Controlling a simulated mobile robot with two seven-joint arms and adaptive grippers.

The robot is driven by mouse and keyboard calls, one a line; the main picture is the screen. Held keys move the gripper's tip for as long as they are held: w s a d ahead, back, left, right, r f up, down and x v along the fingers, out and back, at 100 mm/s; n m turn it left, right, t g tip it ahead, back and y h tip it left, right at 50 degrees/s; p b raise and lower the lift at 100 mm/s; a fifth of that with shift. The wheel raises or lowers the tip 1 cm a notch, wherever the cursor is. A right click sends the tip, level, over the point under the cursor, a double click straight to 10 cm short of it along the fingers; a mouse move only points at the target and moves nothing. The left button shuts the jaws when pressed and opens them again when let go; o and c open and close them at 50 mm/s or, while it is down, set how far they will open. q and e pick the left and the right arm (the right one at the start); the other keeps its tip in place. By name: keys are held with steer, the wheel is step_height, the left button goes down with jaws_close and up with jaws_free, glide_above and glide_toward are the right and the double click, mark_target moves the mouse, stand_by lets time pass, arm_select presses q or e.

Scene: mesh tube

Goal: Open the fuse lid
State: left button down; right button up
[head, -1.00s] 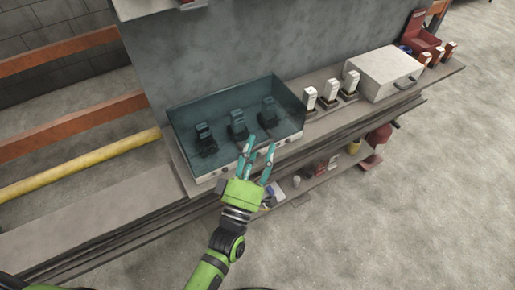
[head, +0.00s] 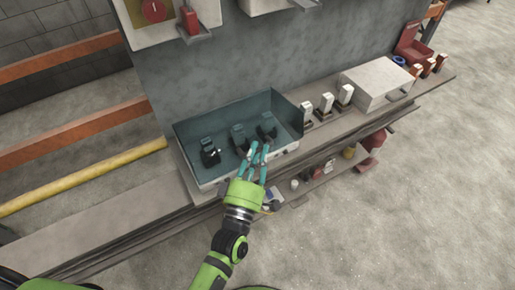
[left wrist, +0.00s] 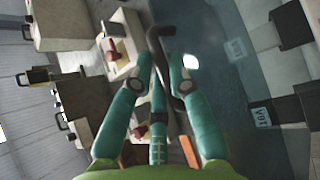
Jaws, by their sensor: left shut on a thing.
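The fuse box (head: 208,182) is a pale box on the bench with a teal-tinted lid (head: 232,112). Several black fuse holders (head: 239,134) show through the tint. The lid's tinted panel fills the right of the left wrist view (left wrist: 225,105), with "16A" labels. I cannot tell whether the lid is raised at all. My left gripper (head: 259,150) is at the box's front right edge. In the left wrist view its teal fingers (left wrist: 160,64) are shut on a dark curved bar, seemingly the lid handle (left wrist: 155,38). My right gripper is out of view.
Several white-and-black fuses (head: 326,103) stand right of the box, then a pale case (head: 375,86) and a red bin (head: 414,52). A grey wall panel (head: 210,65) rises behind, with a red-dial switch box (head: 153,10) above. A lower shelf holds small items.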

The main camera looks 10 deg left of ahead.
arm_select(q)
step_height(320, 180, up, 9)
steer(key=w+a+p, duration=0.1)
steer(key=w+p, duration=0.1)
steer(key=p, duration=0.4)
steer(key=shift+w+a+n+p, duration=0.15)
steer(key=shift+a+n+p, duration=0.15)
steer(key=shift+a+p, duration=0.1)
steer(key=shift+f, duration=0.1)
steer(key=c, duration=1.1)
jaws_free()
steer(key=shift+c, duration=0.2)
steer(key=shift+f, duration=0.1)
